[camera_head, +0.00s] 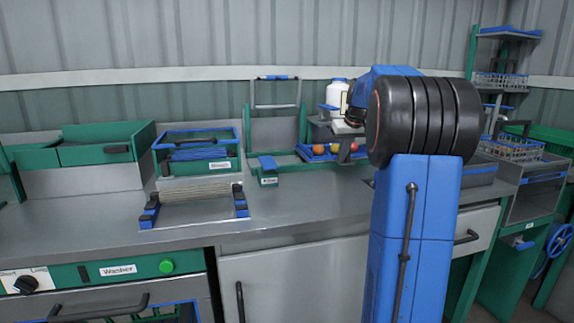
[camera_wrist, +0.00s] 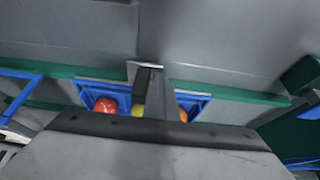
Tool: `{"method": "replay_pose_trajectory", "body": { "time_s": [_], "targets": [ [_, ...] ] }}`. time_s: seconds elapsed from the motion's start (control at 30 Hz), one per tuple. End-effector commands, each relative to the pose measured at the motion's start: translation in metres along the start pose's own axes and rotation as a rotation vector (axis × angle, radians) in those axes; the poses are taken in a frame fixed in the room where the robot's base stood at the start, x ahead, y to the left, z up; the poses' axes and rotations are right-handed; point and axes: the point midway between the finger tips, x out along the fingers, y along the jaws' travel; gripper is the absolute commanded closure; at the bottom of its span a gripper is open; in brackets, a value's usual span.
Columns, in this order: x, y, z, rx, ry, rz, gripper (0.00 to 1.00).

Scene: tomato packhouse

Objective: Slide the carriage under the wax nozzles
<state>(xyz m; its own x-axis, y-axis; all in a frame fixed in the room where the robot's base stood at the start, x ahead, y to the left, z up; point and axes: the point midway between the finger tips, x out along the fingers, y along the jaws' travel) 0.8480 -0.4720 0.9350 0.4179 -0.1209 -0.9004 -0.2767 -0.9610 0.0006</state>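The carriage (camera_head: 313,154) is a blue tray holding several red, orange and yellow tomatoes, on a green rail bed at the back of the bench. It also shows in the wrist view (camera_wrist: 92,93). A white bottle (camera_head: 338,90) stands above a grey housing (camera_head: 320,132) behind the carriage; I cannot make out separate nozzles. My gripper (camera_head: 346,152) points down at the carriage's right part, partly covering the tomatoes. In the wrist view its dark fingers (camera_wrist: 154,92) lie over the tray's middle, hiding part of it. I cannot tell whether they touch or hold anything.
A blue-rimmed green bin (camera_head: 200,164) and a roller rack (camera_head: 195,203) stand left of the rail. A green box (camera_head: 100,146) is farther left. Wire baskets (camera_head: 510,148) stand at the right. The bench front between rack and my arm is clear.

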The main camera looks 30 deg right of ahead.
Motion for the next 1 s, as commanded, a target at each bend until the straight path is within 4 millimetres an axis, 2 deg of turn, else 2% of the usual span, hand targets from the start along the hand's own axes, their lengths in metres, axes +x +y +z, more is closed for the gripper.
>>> {"method": "replay_pose_trajectory", "body": {
  "time_s": [0.3, 1.0],
  "targets": [
    [0.0, 0.02, 0.0, 0.001, 0.0, 0.0, 1.0],
    [0.0, 0.026, 0.0, 0.0, 0.0, 0.0, 1.0]
  ]
}}
